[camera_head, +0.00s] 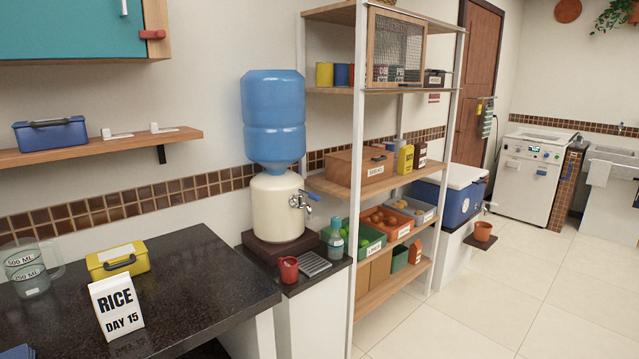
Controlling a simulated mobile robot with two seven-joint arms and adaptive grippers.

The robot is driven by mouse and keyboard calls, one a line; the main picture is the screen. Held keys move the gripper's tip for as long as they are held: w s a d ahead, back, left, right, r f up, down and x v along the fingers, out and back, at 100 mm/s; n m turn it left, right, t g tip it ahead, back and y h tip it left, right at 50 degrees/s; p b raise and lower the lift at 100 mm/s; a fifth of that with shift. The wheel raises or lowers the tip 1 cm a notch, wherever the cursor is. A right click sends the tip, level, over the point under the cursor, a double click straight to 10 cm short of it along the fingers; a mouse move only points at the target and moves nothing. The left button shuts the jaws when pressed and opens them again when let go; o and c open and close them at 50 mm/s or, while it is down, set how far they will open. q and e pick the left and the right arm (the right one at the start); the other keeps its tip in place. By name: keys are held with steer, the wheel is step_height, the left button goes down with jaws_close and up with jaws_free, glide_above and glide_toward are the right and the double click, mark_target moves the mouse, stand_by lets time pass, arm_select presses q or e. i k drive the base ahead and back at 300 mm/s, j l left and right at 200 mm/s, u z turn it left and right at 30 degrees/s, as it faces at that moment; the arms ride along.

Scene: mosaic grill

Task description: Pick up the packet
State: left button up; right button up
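The packet is most likely the white carton (117,308) marked "RICE DAY 15". It stands upright on the dark speckled counter (206,292) at the lower left. A yellow box with a dark handle (118,259) sits just behind it, and a clear measuring jug (27,270) stands to its left. Neither of my grippers shows in this view. A small dark blue thing is cut off at the bottom left corner, and I cannot tell what it is.
A blue water bottle (272,115) stands on a cream dispenser (276,208), with a red mug (288,269) below. A wooden shelf (100,149) holding a blue box (50,134) hangs above the counter. The counter right of the carton is clear.

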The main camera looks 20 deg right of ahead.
mark_target(406, 153)
steer(key=k+l+z, duration=0.2)
steer(key=l, duration=0.9)
steer(key=l+z, duration=0.25)
steer(key=l, duration=0.85)
